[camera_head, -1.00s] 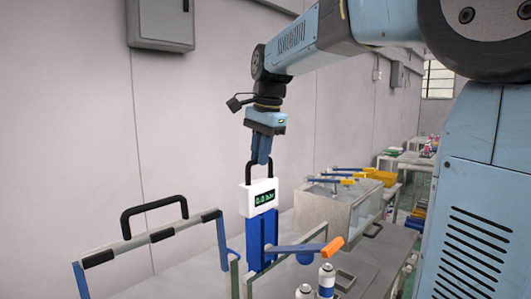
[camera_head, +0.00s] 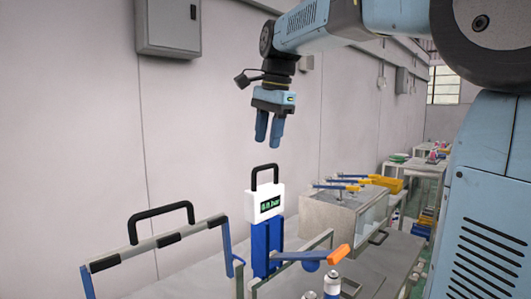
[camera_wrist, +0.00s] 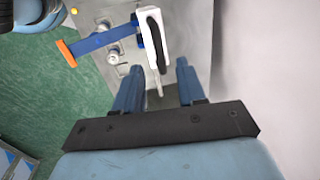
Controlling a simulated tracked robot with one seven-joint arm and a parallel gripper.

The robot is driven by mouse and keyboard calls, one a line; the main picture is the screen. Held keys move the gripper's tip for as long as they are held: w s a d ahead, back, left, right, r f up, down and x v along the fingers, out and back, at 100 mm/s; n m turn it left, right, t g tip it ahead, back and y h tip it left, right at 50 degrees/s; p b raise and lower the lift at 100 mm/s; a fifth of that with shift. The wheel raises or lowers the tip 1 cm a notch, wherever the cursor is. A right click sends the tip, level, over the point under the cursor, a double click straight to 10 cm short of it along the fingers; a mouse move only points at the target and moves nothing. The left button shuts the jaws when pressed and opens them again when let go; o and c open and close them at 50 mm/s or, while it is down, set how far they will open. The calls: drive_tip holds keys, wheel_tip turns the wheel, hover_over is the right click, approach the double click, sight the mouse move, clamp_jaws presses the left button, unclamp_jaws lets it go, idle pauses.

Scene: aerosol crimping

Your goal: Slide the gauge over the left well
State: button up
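The gauge is a white box (camera_head: 265,204) with a green display and a black loop handle (camera_head: 264,174). It sits upright at the top of a blue post (camera_head: 265,243). My gripper (camera_head: 268,144) is open and empty above the handle, clear of it. In the wrist view, the gauge (camera_wrist: 153,40) lies just beyond my gripper's spread fingertips (camera_wrist: 158,68). I cannot make out the left well in either view.
A blue lever with an orange end (camera_head: 338,254) reaches right of the post, near two small cans (camera_head: 332,283). A guard frame with a black handle (camera_head: 160,242) stands at left. A metal box (camera_head: 340,212) stands behind right. The space around my gripper is free.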

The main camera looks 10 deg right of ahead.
wheel_tip(320, 180, up, 7)
drive_tip(key=s, duration=0.1)
drive_tip(key=shift+d+r, duration=0.2)
drive_tip(key=shift+d, duration=0.15)
drive_tip(key=shift+s, duration=0.1)
